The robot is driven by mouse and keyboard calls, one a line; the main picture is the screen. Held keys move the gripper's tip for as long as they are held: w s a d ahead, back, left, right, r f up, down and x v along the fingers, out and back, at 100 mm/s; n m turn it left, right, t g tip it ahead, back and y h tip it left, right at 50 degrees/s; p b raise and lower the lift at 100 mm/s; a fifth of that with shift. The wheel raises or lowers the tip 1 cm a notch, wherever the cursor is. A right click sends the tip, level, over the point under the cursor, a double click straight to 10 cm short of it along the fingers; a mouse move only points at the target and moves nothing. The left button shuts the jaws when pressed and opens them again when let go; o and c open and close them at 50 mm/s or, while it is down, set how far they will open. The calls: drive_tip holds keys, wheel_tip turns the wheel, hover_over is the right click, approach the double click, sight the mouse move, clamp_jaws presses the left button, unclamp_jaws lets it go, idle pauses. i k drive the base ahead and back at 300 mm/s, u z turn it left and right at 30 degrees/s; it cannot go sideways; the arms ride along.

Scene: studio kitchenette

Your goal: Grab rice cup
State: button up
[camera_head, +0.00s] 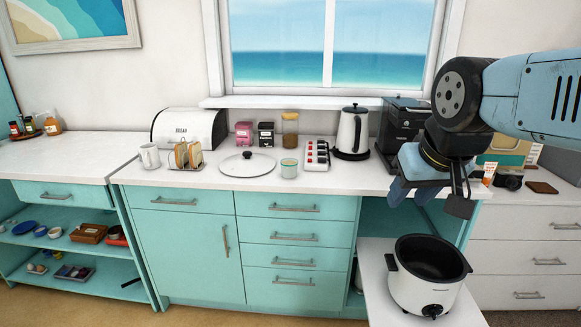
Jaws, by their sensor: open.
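A small pale green cup or jar (289,168) stands upright on the white counter, near its front edge; I cannot tell for sure that it is the rice cup. My gripper (431,193) is open and empty, at the right, well to the right of the pale green cup and touching nothing that I can make out. A white rice cooker (425,290) with a dark, open pot stands below it on a white pull-out shelf (380,295). A round lid (247,164) with a dark knob lies on the counter left of the cup.
A power strip with red switches (317,156) is just right of the cup. A kettle (352,132), coffee machine (402,122), glass jar (290,130) and bread box (188,128) stand behind. Toast in a rack (188,155) and a mug (149,156) are at left.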

sight(289, 166)
drive_tip(key=i, duration=0.85)
drive_tip(key=u, duration=0.05)
